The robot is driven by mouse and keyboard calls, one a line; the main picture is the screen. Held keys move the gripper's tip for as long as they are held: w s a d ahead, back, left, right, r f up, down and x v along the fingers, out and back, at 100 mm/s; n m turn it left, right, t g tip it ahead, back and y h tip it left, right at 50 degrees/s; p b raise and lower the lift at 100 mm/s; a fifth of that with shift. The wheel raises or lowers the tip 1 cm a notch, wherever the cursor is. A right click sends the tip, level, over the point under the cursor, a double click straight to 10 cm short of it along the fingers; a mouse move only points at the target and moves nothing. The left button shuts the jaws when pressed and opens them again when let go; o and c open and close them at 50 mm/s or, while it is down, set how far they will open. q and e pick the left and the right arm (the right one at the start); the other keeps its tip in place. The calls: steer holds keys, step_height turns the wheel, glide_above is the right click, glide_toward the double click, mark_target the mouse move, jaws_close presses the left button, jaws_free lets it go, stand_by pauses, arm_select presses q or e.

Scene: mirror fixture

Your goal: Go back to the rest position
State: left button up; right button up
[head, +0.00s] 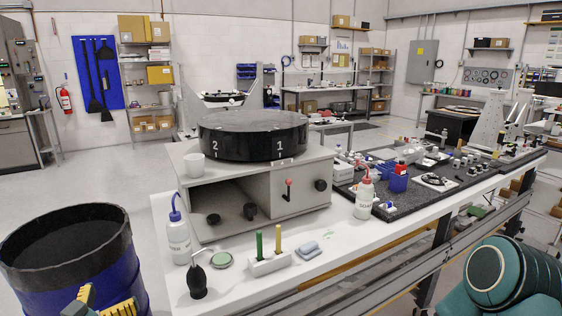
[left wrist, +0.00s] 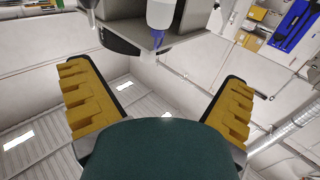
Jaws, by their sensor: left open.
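My left gripper (head: 104,300) shows at the bottom left of the head view, with its yellow ridged fingers in front of the blue drum. In the left wrist view the left gripper (left wrist: 158,95) has its fingers wide apart, with nothing held between them. My right gripper is out of view; only a teal part of my arm shows at the lower right. The grey fixture box (head: 300,192) with a black turntable (head: 252,136) marked 1 and 2 stands on the white bench (head: 325,262). No rest position is marked.
The open blue drum (head: 125,262) stands left of the bench, close to my left gripper. A wash bottle (head: 179,240), a black bulb blower (head: 197,280) and a holder with two sticks (head: 268,265) stand near the bench's front left. A second bottle (head: 364,199) stands right of the box.

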arm_select(q)
steer(key=d+f+n+g+h, duration=0.1)
steer(key=d+f+n+g, duration=0.45)
steer(key=d+f, duration=1.2)
steer(key=s+d+f+m+g, duration=0.1)
steer(key=s+d+f+g, duration=0.3)
steer(key=s, duration=0.4)
steer(key=s+d+f+g, duration=0.5)
steer(key=s+d+g, duration=0.1)
steer(key=s+d, duration=0.2)
steer(key=shift+d+f+m+g, duration=0.2)
steer(key=shift+f+m+g, duration=0.05)
steer(key=shift+m+g, duration=0.1)
